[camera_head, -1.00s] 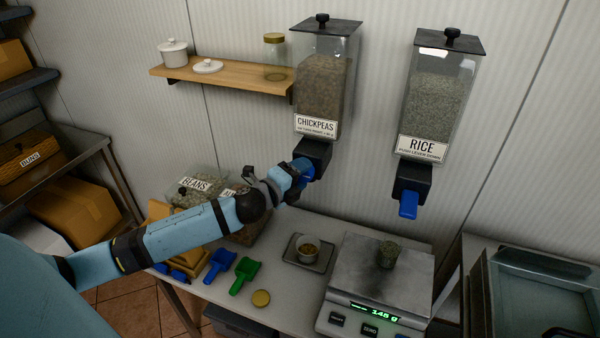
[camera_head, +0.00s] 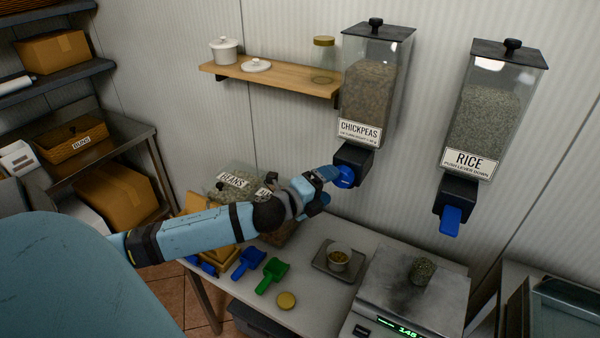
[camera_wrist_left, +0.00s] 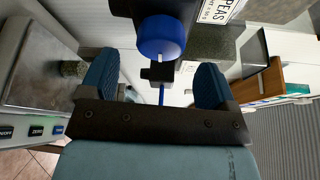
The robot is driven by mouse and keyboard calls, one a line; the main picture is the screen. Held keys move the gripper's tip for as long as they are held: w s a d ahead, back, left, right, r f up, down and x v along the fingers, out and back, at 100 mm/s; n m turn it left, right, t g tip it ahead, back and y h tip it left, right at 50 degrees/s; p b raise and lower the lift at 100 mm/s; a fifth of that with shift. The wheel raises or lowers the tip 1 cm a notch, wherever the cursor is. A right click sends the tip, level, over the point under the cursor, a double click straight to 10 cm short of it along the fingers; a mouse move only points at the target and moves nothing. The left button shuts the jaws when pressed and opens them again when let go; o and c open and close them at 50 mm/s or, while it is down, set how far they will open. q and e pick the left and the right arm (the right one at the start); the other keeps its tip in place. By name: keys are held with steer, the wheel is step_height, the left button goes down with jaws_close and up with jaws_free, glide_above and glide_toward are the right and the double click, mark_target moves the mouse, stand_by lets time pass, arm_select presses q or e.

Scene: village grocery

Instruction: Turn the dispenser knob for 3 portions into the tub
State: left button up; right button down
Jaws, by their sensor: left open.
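The chickpeas dispenser (camera_head: 368,95) hangs on the wall, with a round blue knob (camera_head: 344,176) on its black outlet. The knob also shows in the left wrist view (camera_wrist_left: 161,37), ahead of and between the finger lines. My left gripper (camera_head: 326,187) is open and empty, just left of the knob; a small gap seems to separate them. Its two blue fingers also show in the left wrist view (camera_wrist_left: 156,88). My right gripper is out of view.
A rice dispenser (camera_head: 486,115) with a blue lever hangs to the right. A scale (camera_head: 400,290) with a small filled jar (camera_head: 422,271) stands below it. A wooden shelf (camera_head: 285,80) is above.

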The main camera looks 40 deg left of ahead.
arm_select(q)
steer(key=s+a+b, duration=0.1)
steer(key=s+b, duration=0.1)
steer(key=s, duration=0.7)
steer(key=shift+a+r, duration=0.15)
steer(key=shift+r, duration=0.2)
steer(key=shift+s, duration=0.1)
steer(key=shift+f, duration=0.1)
